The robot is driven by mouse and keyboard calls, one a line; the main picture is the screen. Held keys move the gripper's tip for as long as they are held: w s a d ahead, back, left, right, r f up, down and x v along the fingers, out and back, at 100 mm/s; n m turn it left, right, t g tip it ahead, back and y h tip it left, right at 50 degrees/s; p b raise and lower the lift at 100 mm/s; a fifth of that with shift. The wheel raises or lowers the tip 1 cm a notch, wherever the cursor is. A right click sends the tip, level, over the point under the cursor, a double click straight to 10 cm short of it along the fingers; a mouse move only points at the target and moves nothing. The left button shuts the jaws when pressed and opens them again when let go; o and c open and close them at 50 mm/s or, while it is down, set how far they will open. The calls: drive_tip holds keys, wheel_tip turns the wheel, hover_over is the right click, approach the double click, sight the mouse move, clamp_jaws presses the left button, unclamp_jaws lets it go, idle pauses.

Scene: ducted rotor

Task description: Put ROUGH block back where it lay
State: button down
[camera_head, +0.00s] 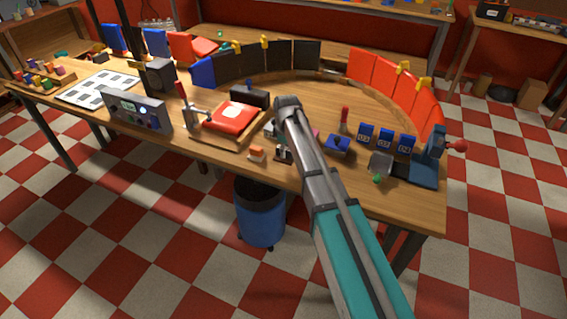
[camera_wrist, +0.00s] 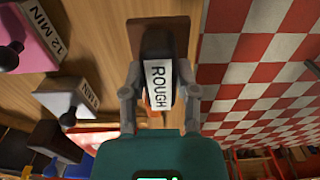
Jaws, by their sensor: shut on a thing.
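In the wrist view, the ROUGH block (camera_wrist: 158,75) has a white face with black lettering, and some orange shows just below it. My gripper (camera_wrist: 160,100) is shut on it, one finger at each side. A dark brown piece (camera_wrist: 148,38) lies directly beyond or under the block; I cannot tell whether they touch. In the head view, my gripper (camera_head: 284,152) is over the front edge of the wooden table (camera_head: 370,190), largely hidden by my arm. I cannot make out the ROUGH lettering there.
In the wrist view, a pink block marked 12 MIN (camera_wrist: 35,30) and a grey labelled block (camera_wrist: 65,98) sit left. In the head view, a small orange-and-white block (camera_head: 256,154) is left of my gripper and a blue piece (camera_head: 338,145) right. A blue bin (camera_head: 260,215) stands below.

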drive_tip(key=shift+w+f+b, duration=0.5)
drive_tip(key=shift+w+f, duration=0.25)
drive_tip(key=shift+f, duration=0.15)
drive_tip(key=shift+w+f+b, duration=0.25)
drive_tip(key=shift+f+b, duration=0.15)
drive_tip(key=shift+w+f+b, duration=0.15)
drive_tip(key=shift+f+b, duration=1.45)
drive_tip(key=shift+b, duration=0.05)
drive_tip(key=shift+f, duration=0.2)
drive_tip(key=shift+c, duration=1.9)
unclamp_jaws()
drive_tip(key=shift+r, duration=0.1)
drive_tip(key=shift+r, duration=0.2)
wheel_tip(320, 180, up, 12)
drive_tip(key=p, duration=1.2)
drive_tip(key=shift+d, duration=0.1)
